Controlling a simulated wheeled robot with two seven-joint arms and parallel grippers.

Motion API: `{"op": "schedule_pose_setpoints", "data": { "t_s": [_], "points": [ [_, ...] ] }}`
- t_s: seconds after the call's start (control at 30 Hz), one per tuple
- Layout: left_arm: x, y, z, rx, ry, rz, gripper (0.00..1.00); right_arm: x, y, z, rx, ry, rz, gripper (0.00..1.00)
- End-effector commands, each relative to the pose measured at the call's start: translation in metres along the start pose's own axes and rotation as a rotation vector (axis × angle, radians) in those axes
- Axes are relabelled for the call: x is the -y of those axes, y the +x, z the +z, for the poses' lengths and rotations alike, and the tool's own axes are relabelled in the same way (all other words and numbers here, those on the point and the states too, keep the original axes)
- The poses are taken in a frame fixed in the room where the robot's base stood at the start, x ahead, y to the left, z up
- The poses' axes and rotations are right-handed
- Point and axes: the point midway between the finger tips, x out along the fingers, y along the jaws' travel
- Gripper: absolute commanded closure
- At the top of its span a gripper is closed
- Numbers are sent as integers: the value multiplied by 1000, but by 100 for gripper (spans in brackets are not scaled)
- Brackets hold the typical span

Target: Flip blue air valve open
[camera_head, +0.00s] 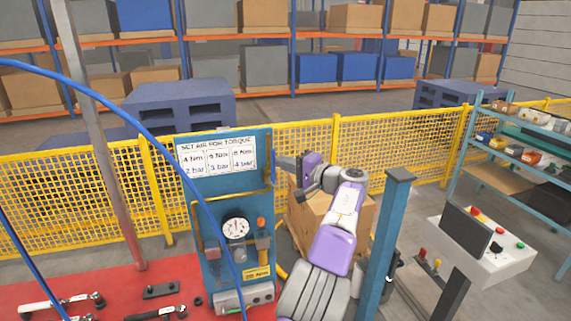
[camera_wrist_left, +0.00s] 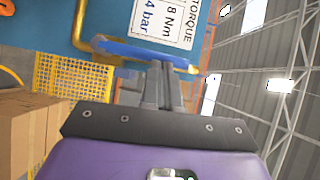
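The blue air valve handle (camera_wrist_left: 135,50) shows in the wrist view as a long bar lying roughly along a yellow pipe (camera_wrist_left: 82,20) in front of the blue panel. My left gripper (camera_wrist_left: 162,66) has its two grey fingers together, with their tips at the handle's right part. I cannot tell whether they touch it; the fingertips hide part of the pipe behind. In the head view my left gripper (camera_head: 278,161) points left at the right edge of the blue panel (camera_head: 212,265), where the handle is hard to make out. My right gripper is not in view.
The panel carries a torque sign (camera_head: 216,157), a pressure gauge (camera_head: 236,228) and an orange-topped fitting (camera_head: 261,235). A cardboard box (camera_head: 304,222) stands behind my arm, and a blue post (camera_head: 383,245) to its right. A blue hose (camera_head: 140,125) arcs across the left.

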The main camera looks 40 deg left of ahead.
Motion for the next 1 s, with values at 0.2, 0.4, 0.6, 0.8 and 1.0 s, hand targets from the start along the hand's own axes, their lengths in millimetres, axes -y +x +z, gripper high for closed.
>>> {"op": "schedule_pose_setpoints", "data": {
  "t_s": [0.2,0.4,0.6,0.8,1.0],
  "points": [
    [0,-4,-3,1,2,-1,100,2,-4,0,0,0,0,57],
    [3,-22,-15,11,3,-2,100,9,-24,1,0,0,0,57],
    [-5,-71,-15,7,-1,-2,100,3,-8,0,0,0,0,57],
    [-6,-106,-15,10,0,-1,100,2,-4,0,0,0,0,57],
    [-6,-120,-15,12,0,-1,100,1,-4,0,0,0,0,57]
  ]
}}
